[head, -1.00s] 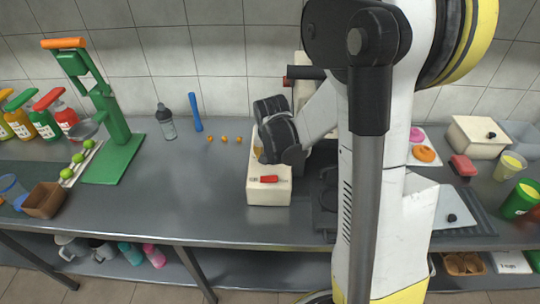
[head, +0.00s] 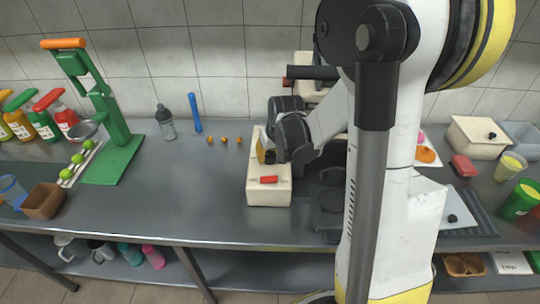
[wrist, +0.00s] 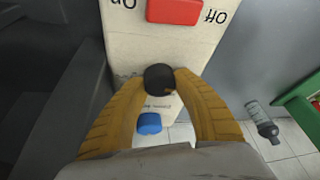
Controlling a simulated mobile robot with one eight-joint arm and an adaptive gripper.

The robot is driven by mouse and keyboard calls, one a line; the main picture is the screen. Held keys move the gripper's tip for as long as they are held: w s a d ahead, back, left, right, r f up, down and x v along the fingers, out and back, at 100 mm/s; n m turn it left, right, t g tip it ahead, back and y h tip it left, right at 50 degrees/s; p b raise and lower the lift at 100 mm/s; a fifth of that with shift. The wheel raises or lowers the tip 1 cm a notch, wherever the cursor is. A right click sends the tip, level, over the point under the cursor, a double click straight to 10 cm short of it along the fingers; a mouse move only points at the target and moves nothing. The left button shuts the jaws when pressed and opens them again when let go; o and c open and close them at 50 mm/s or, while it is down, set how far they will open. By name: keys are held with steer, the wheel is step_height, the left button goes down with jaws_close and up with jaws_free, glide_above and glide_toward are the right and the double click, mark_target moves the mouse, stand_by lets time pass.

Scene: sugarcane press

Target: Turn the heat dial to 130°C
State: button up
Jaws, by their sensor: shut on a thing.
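The cream-white machine (head: 270,194) stands on the steel counter. It has a red switch (wrist: 173,11) with printed labels beside it, which also shows in the head view (head: 268,180). The black heat dial (wrist: 160,78) is a round knob on the machine's top face. My gripper (wrist: 161,82) is above the machine, with its two yellow fingers shut on the dial from both sides. In the head view my gripper (head: 264,152) hides the dial. The dial's scale and pointer cannot be read.
A blue round piece (wrist: 150,123) is beyond the dial. Small orange pieces (head: 224,139), a grey bottle (head: 165,122) and a green press (head: 115,135) stand to the left. A white lidded box (head: 478,137) is at the right.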

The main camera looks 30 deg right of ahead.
steer(key=o, duration=1.2)
steer(key=shift+c, duration=0.2)
steer(key=shift+m, duration=0.3)
